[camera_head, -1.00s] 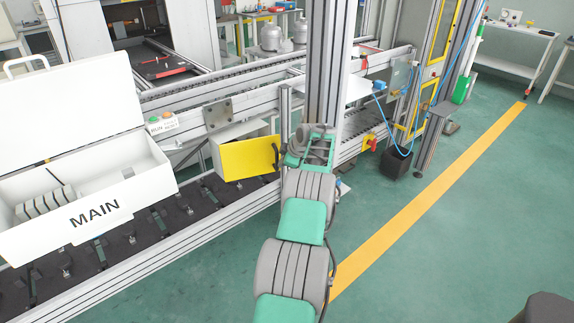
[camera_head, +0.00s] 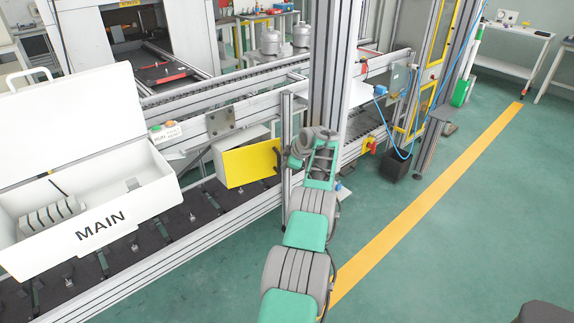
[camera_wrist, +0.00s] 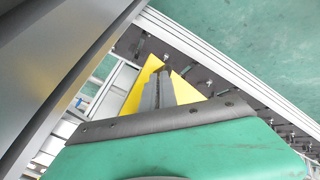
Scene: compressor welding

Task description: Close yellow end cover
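The yellow end cover (camera_head: 248,165) is a flat panel at the front of a white box (camera_head: 231,138) beside the conveyor. I cannot tell if it sits flush with the box. My gripper (camera_head: 279,158) is small and dark in the head view, by the right edge of the cover. In the wrist view, my gripper (camera_wrist: 165,72) has its grey fingers close together with no clear gap, and it points at the yellow cover (camera_wrist: 136,92), which shows on both sides of the fingers. Whether the fingertips touch the cover cannot be told.
A white open box marked MAIN (camera_head: 155,192) holds grey parts at the left. A metal upright (camera_head: 287,135) and rails (camera_head: 240,205) stand close to my arm. A control box with buttons (camera_head: 165,132) is above left.

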